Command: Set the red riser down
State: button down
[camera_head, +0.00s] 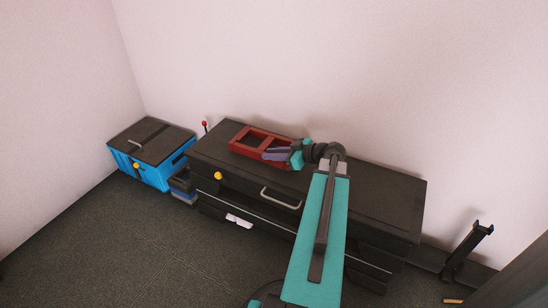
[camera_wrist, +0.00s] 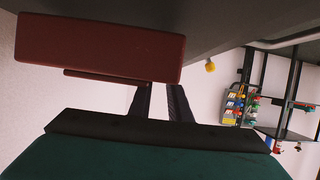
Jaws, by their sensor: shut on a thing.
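The red riser (camera_head: 236,146) is a flat red frame with openings, over the left part of the dark cabinet top (camera_head: 385,195). In the wrist view, a long side of the red riser (camera_wrist: 100,48) fills the upper left, close to the dark grey surface. My gripper (camera_head: 280,153) is shut on the right end of the riser. In the wrist view, the dark fingers of my gripper (camera_wrist: 160,100) reach up to the riser's edge. I cannot tell whether the riser touches the top or hangs just above it.
A blue box (camera_head: 150,173) with a dark lid stands left of the cabinet. A yellow knob (camera_head: 218,175) and a red-tipped stick (camera_head: 205,125) are near the cabinet's left end. The right part of the top is clear. A black stand (camera_head: 467,250) is at the right.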

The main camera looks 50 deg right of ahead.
jog(key=shift+f, duration=0.6)
jog(key=c, duration=1.6)
grip_release()
jog(key=shift+c, duration=0.2)
jog(key=shift+s, duration=0.1)
jog(key=p+v, duration=0.2)
jog(key=v, duration=0.9)
jog(key=shift+s+d+r+p, duration=0.1)
jog(key=shift+s+r+p, duration=0.1)
jog(key=shift+p, duration=0.15)
jog(key=shift+s, duration=0.15)
